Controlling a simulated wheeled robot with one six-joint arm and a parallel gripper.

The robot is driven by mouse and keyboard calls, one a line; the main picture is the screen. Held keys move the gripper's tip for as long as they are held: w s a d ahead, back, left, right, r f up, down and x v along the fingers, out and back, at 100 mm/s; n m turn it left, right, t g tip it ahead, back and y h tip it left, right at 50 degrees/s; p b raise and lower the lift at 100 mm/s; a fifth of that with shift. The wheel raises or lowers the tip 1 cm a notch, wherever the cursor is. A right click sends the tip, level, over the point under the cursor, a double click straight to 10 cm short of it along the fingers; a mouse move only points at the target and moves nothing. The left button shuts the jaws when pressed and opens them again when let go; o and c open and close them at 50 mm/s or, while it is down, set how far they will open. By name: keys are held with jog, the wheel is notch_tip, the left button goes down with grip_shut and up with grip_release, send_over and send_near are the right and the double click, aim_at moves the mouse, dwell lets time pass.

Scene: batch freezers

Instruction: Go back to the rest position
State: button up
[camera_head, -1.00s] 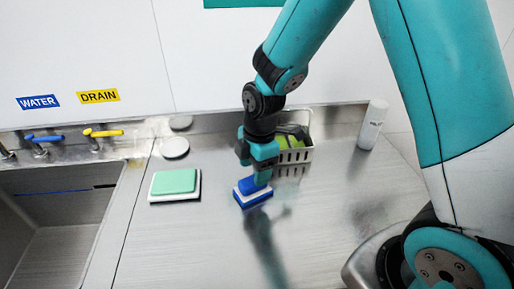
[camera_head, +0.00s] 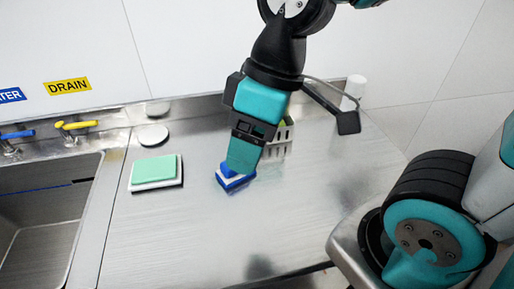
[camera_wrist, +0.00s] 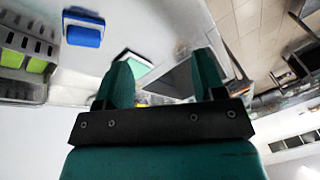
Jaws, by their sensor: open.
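My gripper (camera_head: 244,158) is raised above the steel counter, in front of the blue brush in the head view. In the wrist view its two teal fingers (camera_wrist: 160,78) stand apart with nothing between them. The blue brush (camera_head: 234,179) with a white base rests on the counter, partly hidden behind the gripper in the head view. In the wrist view the blue brush (camera_wrist: 84,36) lies clear of the fingers, at upper left.
A green sponge on a white pad (camera_head: 155,170) lies left of the brush. A sink (camera_head: 45,215) is at left. The front counter is clear.

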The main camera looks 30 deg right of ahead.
jog(key=shift+s+a+r+m, duration=0.15)
jog(key=shift+s+m, duration=0.3)
jog(key=shift+s, duration=0.3)
jog(key=shift+s+a+r+m, duration=0.1)
jog(key=shift+s+m, duration=0.35)
jog(key=shift+s, duration=0.25)
